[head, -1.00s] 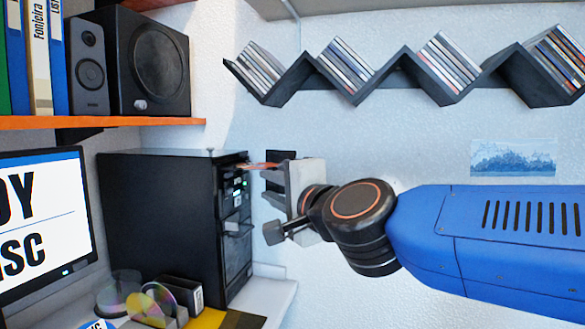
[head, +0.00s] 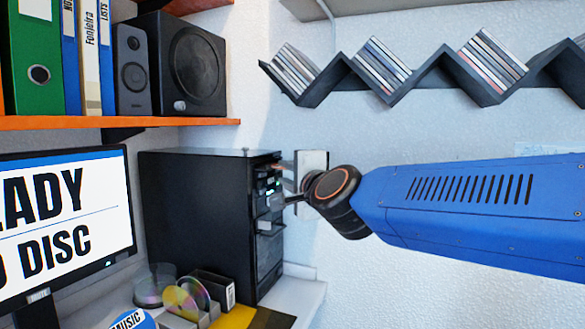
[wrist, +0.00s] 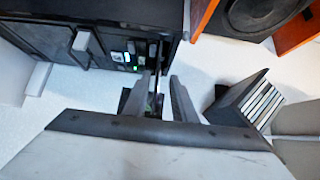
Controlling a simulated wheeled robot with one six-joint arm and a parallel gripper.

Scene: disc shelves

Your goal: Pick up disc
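The black computer tower (head: 205,215) stands on the desk with green lights on its front panel (head: 270,195). My gripper (head: 285,180) is right at the upper part of that front. In the wrist view my gripper (wrist: 160,95) has its two fingers apart. A thin edge-on strip (wrist: 156,80), probably a disc sticking out of the drive, lies between the fingers; contact cannot be told. Loose shiny discs (head: 187,297) stand in a holder on the desk at lower left, beside a clear round disc case (head: 155,283).
A dark zigzag shelf (head: 420,82) with several disc cases hangs on the wall above. A monitor (head: 65,220) stands at left. An orange shelf (head: 130,122) holds binders and a speaker (head: 190,62).

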